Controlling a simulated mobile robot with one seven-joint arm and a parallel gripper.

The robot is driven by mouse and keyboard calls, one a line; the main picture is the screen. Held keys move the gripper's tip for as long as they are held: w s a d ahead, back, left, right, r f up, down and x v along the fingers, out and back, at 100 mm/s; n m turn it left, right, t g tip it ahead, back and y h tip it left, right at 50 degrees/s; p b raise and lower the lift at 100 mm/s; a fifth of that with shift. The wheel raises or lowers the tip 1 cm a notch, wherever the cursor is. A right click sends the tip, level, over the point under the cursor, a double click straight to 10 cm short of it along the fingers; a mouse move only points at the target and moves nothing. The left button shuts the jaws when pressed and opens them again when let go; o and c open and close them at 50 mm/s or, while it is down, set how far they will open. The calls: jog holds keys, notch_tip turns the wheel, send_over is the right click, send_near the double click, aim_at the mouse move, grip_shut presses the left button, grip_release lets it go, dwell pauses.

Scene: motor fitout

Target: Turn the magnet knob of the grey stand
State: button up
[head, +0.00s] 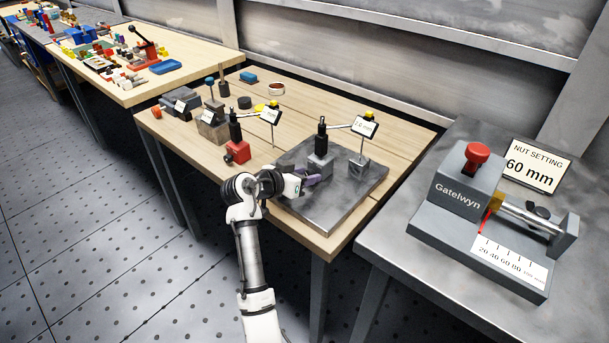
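The grey stand (319,166) has a small grey block base with a black upright on it, and it stands on a dark metal plate (330,210). A thin arm runs from its upright to a white label card at the right. My gripper (309,182) is low over the plate, close in front of the grey base, reaching in from the left. A purple part shows at its tip; I cannot tell whether it is a finger or the knob. The magnet knob is not clearly visible. Whether the fingers are open or touching the base is too small to tell.
A similar stand with a red base (238,152) is left of the plate. A post on a grey block (358,167) stands to the right. A grey Gatelwyn device (462,190) with a red knob sits on the right-hand bench. Grey blocks (213,128) lie further left.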

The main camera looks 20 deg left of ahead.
jog(key=shift+o, duration=0.4)
jog(key=b+v, duration=0.3)
jog(key=v, duration=1)
jog(key=shift+s+r, duration=0.2)
jog(key=shift+s, duration=0.1)
jog(key=shift+a+r, duration=0.1)
jog(key=shift+a, duration=0.1)
